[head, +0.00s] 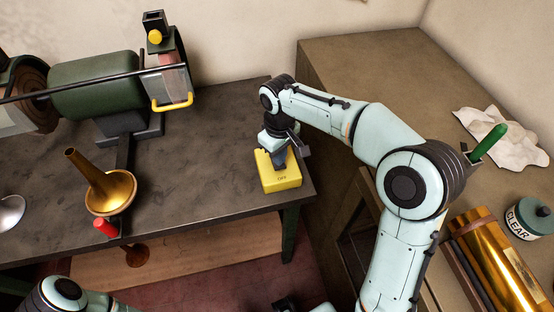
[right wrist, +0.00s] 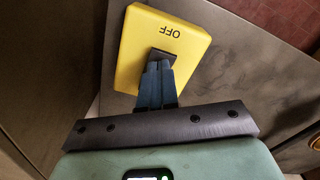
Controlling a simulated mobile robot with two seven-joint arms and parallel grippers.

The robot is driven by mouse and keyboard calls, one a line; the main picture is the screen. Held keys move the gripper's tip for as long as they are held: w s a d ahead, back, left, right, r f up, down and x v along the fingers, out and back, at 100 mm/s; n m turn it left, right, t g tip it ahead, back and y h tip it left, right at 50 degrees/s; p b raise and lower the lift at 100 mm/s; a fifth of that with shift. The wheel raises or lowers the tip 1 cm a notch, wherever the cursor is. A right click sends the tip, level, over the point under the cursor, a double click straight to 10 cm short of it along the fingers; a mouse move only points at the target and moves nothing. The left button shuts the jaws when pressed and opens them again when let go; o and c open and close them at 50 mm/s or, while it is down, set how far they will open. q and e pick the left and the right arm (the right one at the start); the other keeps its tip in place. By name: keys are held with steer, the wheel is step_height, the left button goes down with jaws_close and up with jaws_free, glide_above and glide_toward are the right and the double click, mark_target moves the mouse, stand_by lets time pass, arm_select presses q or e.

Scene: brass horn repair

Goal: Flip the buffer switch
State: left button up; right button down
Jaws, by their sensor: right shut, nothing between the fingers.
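The yellow switch box (head: 284,184) sits on the dark workbench near its right end, with OFF marked on its face. It also shows in the right wrist view (right wrist: 140,38), where a dark switch piece (right wrist: 162,56) stands in its middle. My right gripper (head: 277,163) is over the box, its fingers shut and empty. In the right wrist view the fingertips (right wrist: 158,66) are at the dark switch piece and hide part of it; I cannot tell whether they press on it. The green buffer motor (head: 95,80) stands at the back left. My left gripper is out of view.
A brass horn bell (head: 112,194) and a red-ended item (head: 104,227) are at the bench's front edge. On the brown counter to the right are a white cloth (head: 505,140), a brass cylinder (head: 500,265) and a tin marked CLEAR (head: 530,218). The bench left of the box is clear.

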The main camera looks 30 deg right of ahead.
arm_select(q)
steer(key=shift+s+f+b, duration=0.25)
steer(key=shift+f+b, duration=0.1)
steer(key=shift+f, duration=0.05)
arm_select(e)
steer(key=shift+f, duration=0.7)
steer(key=shift+r, duration=0.1)
steer(key=shift+r+p, duration=1.35)
steer(key=shift+r, duration=0.55)
steer(key=shift+r+p, duration=1)
steer(key=shift+r, duration=0.6)
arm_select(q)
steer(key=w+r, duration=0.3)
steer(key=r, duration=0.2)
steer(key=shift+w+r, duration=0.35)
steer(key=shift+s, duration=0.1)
arm_select(e)
steer(key=shift+f, duration=0.1)
